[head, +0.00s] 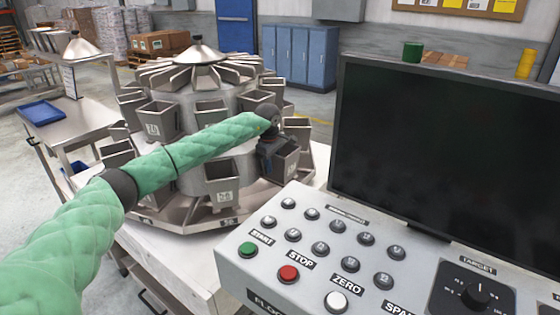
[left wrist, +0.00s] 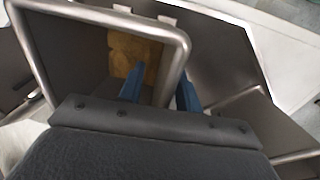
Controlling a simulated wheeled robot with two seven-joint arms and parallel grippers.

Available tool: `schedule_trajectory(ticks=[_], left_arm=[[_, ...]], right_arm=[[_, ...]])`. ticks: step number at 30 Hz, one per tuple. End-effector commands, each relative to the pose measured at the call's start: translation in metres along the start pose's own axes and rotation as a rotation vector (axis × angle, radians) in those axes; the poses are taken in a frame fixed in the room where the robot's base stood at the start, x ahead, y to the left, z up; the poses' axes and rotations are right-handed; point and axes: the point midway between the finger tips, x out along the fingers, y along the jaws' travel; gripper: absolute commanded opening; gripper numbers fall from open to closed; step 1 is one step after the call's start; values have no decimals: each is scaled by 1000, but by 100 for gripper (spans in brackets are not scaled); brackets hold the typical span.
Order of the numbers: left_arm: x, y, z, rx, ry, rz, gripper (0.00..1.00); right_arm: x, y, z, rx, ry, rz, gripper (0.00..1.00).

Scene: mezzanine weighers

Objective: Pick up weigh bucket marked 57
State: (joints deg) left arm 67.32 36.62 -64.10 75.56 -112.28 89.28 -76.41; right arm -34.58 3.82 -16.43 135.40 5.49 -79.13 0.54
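My left gripper (head: 272,142) is at a grey metal weigh bucket (head: 284,163) on the right side of the round weigher (head: 200,75). Its label is too small and covered to read, so I cannot tell if it is marked 57. In the left wrist view, the two blue fingers (left wrist: 160,88) are apart and straddle the right wall of an open-topped bucket (left wrist: 60,60). One finger is inside and one outside, with a gap beside the rim. Something yellow-brown (left wrist: 132,52) shows inside at the bottom. My right gripper is not in view.
Other labelled buckets hang around the weigher, one at front (head: 222,185) and one at left (head: 157,122). A control console (head: 235,262) with a large dark screen (head: 440,150) stands close on the right. A steel table with a blue tray (head: 42,112) is at left.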

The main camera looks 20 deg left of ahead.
Motion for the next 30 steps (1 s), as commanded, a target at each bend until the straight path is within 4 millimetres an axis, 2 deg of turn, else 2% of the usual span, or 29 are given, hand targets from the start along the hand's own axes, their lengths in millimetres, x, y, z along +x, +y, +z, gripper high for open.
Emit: schedule_trajectory(ticks=[5,10,23,30], left_arm=[[0,0,0,0,0,0,34],[0,0,0,0,0,0,0],[-2,1,0,0,0,3,0],[-20,4,0,0,1,5,0]], right_arm=[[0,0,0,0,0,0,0],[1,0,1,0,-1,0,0],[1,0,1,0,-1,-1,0],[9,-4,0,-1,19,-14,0]])
